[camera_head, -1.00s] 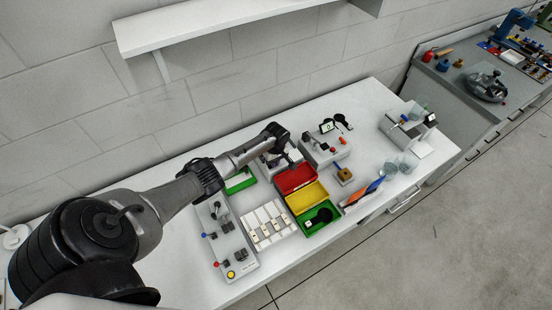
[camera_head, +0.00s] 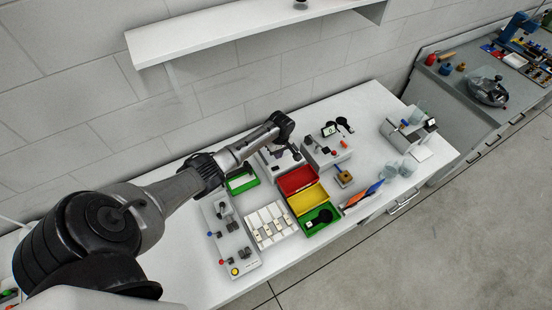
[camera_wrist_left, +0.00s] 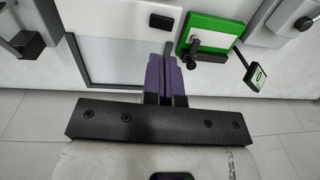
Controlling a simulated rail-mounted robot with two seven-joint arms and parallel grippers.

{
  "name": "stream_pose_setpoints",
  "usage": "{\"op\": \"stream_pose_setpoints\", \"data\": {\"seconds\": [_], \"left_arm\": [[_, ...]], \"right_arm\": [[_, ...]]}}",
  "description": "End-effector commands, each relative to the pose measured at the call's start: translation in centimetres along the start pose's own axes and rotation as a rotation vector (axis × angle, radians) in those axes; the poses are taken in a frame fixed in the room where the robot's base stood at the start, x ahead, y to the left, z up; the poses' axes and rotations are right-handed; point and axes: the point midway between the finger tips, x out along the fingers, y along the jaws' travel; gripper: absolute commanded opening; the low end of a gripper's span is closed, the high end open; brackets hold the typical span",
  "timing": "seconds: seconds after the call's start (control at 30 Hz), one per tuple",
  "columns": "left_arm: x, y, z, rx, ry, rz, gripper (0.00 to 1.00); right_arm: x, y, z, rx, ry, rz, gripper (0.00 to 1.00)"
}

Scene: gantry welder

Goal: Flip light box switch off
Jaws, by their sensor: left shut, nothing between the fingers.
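A pale box (camera_head: 291,163) stands near the wall, partly hidden under my left arm's end; I take it for the light box. In the left wrist view its grey framed panel (camera_wrist_left: 110,58) faces me, and a small black switch (camera_wrist_left: 160,21) sits beyond the fingertips. I cannot tell the switch's position or whether the panel is lit. My left gripper (camera_head: 269,155) is over this box. Its purple fingers (camera_wrist_left: 164,62) are shut and empty, in front of the panel and apart from the switch. My right gripper is out of view.
A green box with a black lever (camera_wrist_left: 208,36) is close on the right in the wrist view. A device with a red knob (camera_head: 330,152), red, yellow and green bins (camera_head: 297,180), and a switch panel (camera_head: 232,240) crowd the bench. A shelf (camera_head: 240,33) hangs above.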

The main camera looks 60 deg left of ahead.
Motion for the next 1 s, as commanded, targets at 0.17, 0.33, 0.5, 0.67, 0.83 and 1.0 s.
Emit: {"op": "stream_pose_setpoints", "data": {"seconds": [0.17,0.33,0.5,0.67,0.83,1.0], "left_arm": [[-3.1,0.1,-0.1,0.000,0.002,0.004,0.00],[-4.9,0.1,-0.1,-0.001,0.001,0.005,0.00],[-5.7,0.1,-0.1,-0.001,0.000,0.004,0.00],[-5.9,0.1,-0.1,-0.002,0.000,0.004,0.00],[-5.9,0.1,-0.1,-0.001,0.000,0.004,0.00],[-5.9,0.1,-0.1,-0.001,0.000,0.004,0.00]], "right_arm": [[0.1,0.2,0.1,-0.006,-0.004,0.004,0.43],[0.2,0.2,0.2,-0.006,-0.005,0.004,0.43],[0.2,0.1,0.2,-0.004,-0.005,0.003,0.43],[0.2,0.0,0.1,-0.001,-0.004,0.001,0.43],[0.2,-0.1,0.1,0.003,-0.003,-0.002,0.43],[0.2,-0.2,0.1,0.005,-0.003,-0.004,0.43]]}}
